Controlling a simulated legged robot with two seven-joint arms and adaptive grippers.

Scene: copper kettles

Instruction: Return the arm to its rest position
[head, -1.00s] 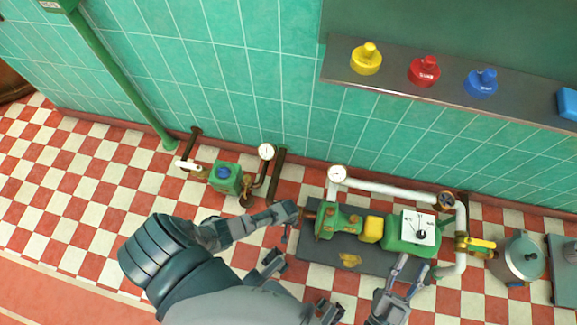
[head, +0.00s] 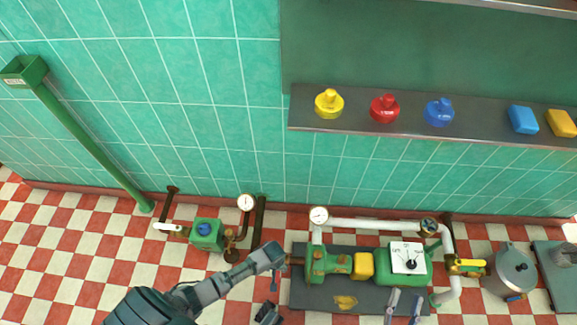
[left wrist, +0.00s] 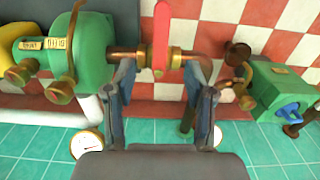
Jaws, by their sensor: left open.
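My left gripper (head: 275,257) is at the left end of the green pump (head: 330,265) in the head view. Its fingers are hard to make out there. In the left wrist view my left gripper (left wrist: 160,85) is open, with one finger on each side of a red lever (left wrist: 161,35) on a copper pipe (left wrist: 183,54). Clear gaps separate the lever from both fingers. My right gripper (head: 403,302) is at the bottom edge of the head view, below the white dial box (head: 408,257). Its two fingers are apart with nothing visible between them.
A small green valve unit (head: 207,235) stands left of the pump. A white pipe (head: 375,225) runs behind it, and a grey pot (head: 513,271) stands at right. A wall shelf (head: 460,143) holds coloured items. Checkered floor (head: 60,240) is free at left.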

